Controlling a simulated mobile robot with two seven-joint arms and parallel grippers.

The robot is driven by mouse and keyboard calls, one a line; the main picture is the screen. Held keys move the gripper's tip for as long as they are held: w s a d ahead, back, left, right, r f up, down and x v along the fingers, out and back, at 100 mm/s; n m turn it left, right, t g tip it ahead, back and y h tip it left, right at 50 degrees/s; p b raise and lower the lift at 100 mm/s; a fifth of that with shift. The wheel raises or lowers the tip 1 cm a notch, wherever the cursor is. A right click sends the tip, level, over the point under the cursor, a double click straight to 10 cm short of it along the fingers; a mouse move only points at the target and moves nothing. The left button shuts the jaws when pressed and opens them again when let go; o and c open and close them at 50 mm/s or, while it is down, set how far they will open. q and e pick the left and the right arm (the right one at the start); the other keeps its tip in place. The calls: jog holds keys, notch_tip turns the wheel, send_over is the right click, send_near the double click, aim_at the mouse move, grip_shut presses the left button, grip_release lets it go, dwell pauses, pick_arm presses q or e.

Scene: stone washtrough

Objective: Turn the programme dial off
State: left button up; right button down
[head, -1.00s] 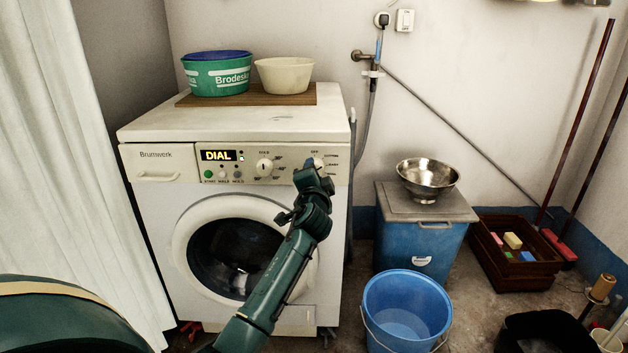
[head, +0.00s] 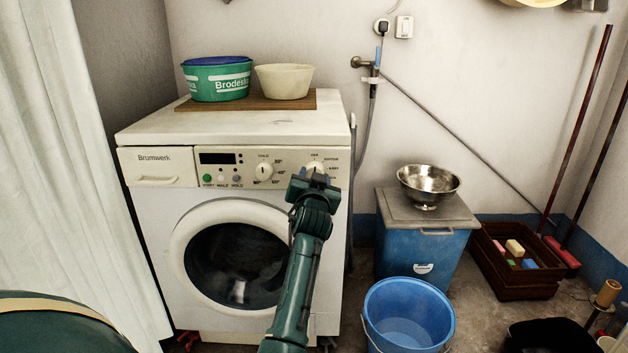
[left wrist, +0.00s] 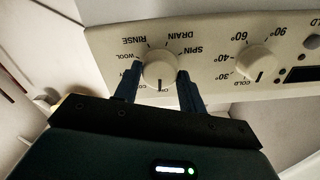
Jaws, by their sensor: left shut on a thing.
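The programme dial (head: 315,167) is the right-hand white knob on the washing machine's (head: 160,215) panel. In the left wrist view the same dial (left wrist: 160,66) sits between the two blue fingers of my left gripper (left wrist: 158,78). The gripper is shut on the dial, one finger on each side. The dial's dark mark points at the OFF label, partly hidden by the gripper. In the head view my left gripper (head: 314,180) is at the panel, just below the dial. The display (head: 217,158) is dark. My right gripper is not in view.
The temperature dial (head: 264,171) is left of the programme dial. A green tub (head: 217,80) and a cream bowl (head: 284,82) stand on a board on top. A blue bucket (head: 408,312) and a blue bin (head: 420,250) with a metal bowl (head: 428,182) stand to the right.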

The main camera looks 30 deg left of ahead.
pick_arm(q)
jog(key=shift+n, duration=0.7)
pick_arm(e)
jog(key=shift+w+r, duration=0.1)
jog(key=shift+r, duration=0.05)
pick_arm(q)
jog(key=o, duration=1)
